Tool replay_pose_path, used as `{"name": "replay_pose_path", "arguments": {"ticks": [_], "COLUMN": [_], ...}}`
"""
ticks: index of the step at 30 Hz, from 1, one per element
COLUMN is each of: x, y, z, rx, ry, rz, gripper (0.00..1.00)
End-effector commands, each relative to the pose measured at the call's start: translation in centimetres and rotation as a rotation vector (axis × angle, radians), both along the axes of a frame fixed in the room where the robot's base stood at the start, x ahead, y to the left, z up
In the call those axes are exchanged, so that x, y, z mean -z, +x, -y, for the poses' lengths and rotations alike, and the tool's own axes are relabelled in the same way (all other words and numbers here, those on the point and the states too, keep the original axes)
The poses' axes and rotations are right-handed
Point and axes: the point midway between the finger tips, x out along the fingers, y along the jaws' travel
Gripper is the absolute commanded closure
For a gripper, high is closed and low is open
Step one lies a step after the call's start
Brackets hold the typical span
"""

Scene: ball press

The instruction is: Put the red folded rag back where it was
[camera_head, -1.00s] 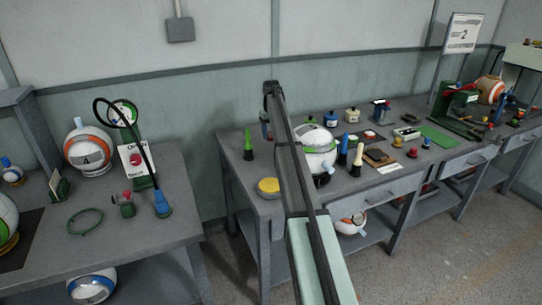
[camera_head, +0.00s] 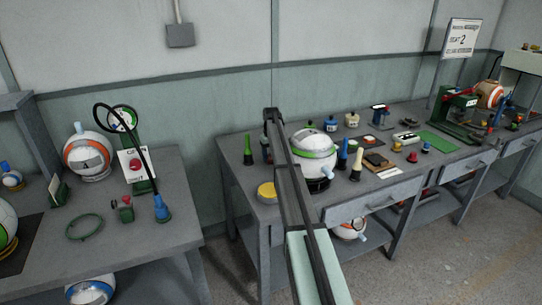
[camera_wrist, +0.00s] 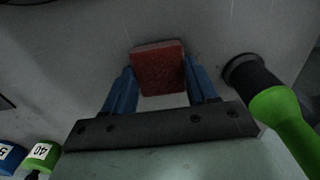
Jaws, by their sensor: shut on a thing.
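In the wrist view the red folded rag (camera_wrist: 159,72) is between the two blue fingers of my gripper (camera_wrist: 160,80), which is shut on it. The rag is a small block with a rough red face, over a grey surface. I cannot tell whether it touches that surface.
A green-handled tool with a black base (camera_wrist: 254,76) stands close to the right of my gripper. Blue and green numbered caps (camera_wrist: 40,155) are at lower left. A white, green-striped ball (camera_head: 313,147) and a yellow lid (camera_head: 267,190) flank my arm.

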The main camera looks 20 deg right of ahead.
Motion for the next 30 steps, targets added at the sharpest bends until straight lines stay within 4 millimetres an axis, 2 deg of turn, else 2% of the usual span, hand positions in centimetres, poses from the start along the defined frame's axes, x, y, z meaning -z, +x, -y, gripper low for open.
{"name": "replay_pose_path", "arguments": {"ticks": [7, 8, 15, 25, 30], "x": [0.3, 0.3, 0.3, 0.0, -1.9], "y": [0.0, 0.0, 0.0, 0.0, 0.1], "z": [0.0, 0.0, 0.0, 0.0, 0.0], "rx": [0.000, 0.000, 0.000, 0.000, 0.000], "ry": [0.000, 0.000, 0.000, 0.000, -0.001], "rz": [0.000, 0.000, 0.000, 0.000, 0.002], "gripper": [0.76, 0.42, 0.19, 0.17, 0.17]}}
